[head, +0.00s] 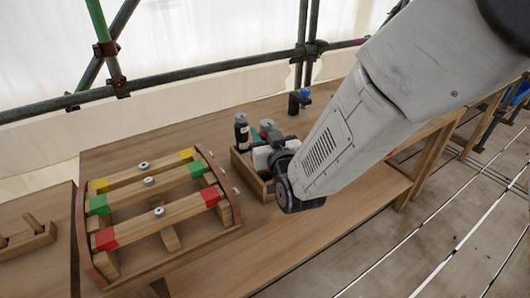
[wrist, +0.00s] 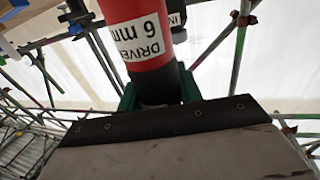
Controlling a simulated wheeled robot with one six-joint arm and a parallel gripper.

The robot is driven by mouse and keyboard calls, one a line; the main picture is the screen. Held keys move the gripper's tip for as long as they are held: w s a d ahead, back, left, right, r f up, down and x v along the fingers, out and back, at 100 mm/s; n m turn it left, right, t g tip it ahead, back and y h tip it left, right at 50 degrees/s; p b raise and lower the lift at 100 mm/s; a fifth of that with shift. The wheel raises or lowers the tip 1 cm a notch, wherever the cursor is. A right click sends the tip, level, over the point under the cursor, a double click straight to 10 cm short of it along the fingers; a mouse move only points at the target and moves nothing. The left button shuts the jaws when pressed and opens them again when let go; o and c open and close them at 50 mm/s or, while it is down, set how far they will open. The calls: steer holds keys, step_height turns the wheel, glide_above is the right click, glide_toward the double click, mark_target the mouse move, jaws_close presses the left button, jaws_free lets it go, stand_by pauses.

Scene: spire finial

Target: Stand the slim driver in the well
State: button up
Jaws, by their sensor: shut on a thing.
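A red and black driver labelled "DRIVER 6 mm" (wrist: 140,30) stands large in the wrist view. My gripper (wrist: 157,92) is shut on its dark lower part, with a green finger at each side. I cannot tell from the label alone whether it is the slim one. In the head view my arm and wrist hide the fingers and most of what they hold. A wooden box (head: 243,171) stands beside my wrist, partly covered by it. I cannot make out the well.
Scaffold poles (head: 190,76) run behind. The bench front right of the rack is clear.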

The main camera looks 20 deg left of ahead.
step_height(320, 180, down, 5)
steer(key=shift+s+d+r, duration=0.1)
steer(key=shift+s, duration=0.05)
jaws_close()
steer(key=o, duration=0.8)
jaws_free()
steer(key=o, duration=0.4)
steer(key=shift+r, duration=0.1)
steer(key=shift+s, duration=0.1)
steer(key=v, duration=1.1)
steer(key=shift+s+d+r, duration=0.15)
steer(key=shift+d, duration=0.05)
